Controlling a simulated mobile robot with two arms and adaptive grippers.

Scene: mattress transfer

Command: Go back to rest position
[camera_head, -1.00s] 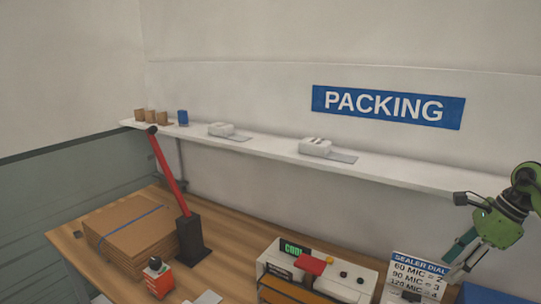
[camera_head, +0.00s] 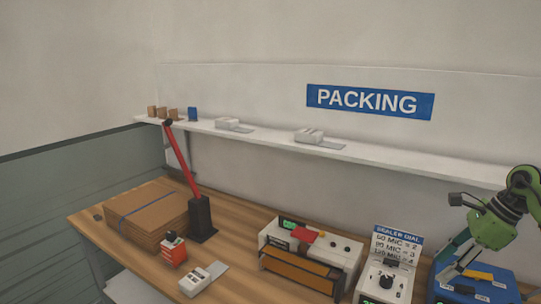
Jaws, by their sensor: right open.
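My right arm comes in at the right edge, green and black. My right gripper (camera_head: 449,262) points down and to the left, open and empty, in front of the blue machine (camera_head: 502,290). The fingertips overlap the blue machine in the picture; I cannot tell the gap between them. My left gripper is not in view.
A white shelf (camera_head: 380,160) runs along the wall behind.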

